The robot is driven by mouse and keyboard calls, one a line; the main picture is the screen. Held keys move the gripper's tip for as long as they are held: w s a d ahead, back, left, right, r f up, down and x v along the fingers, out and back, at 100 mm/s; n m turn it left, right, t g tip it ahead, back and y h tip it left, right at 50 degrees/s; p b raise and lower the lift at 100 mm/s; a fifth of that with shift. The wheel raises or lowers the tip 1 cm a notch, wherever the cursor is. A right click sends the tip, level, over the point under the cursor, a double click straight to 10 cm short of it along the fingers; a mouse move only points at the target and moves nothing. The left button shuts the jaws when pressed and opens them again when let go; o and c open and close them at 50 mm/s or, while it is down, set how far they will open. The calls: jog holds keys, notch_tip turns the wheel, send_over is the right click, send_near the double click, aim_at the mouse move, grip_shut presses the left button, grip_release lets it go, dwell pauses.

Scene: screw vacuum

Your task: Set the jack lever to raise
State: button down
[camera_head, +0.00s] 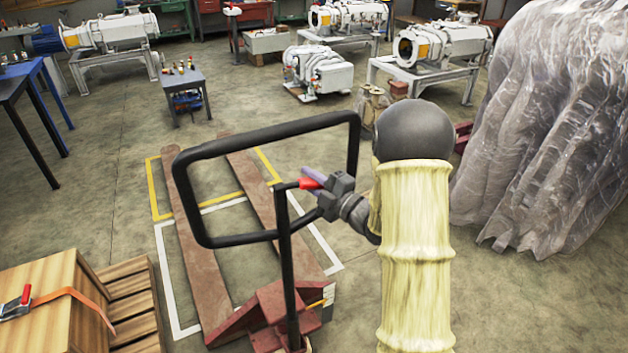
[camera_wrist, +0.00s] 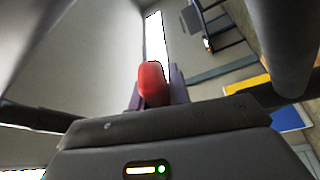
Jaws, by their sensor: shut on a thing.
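The pallet jack's black loop handle (camera_head: 265,128) stands upright in the middle of the head view. Its red body (camera_head: 257,315) and brown forks (camera_head: 197,262) are on the floor below and beyond it. The jack lever has a red tip (camera_head: 308,183), which also shows in the wrist view (camera_wrist: 152,82). My gripper (camera_head: 316,177) reaches in from the right, inside the handle loop, and is shut on the red lever. In the wrist view the red tip sits between my purple fingers (camera_wrist: 157,98). The lever's raise or lower setting cannot be read.
A wooden crate (camera_head: 45,305) on a pallet (camera_head: 130,300) stands at the lower left. A plastic-wrapped load (camera_head: 545,130) fills the right. A small table (camera_head: 187,85) and white vacuum pumps (camera_head: 318,70) stand farther back. The floor around the forks is clear.

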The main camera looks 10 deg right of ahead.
jog(key=shift+f, duration=0.1)
jog(key=c, duration=1.3)
grip_release()
jog(key=b+v, duration=0.4)
jog(key=v, duration=1.3)
jog(key=shift+s, duration=0.3)
jog(key=shift+w, duration=0.15)
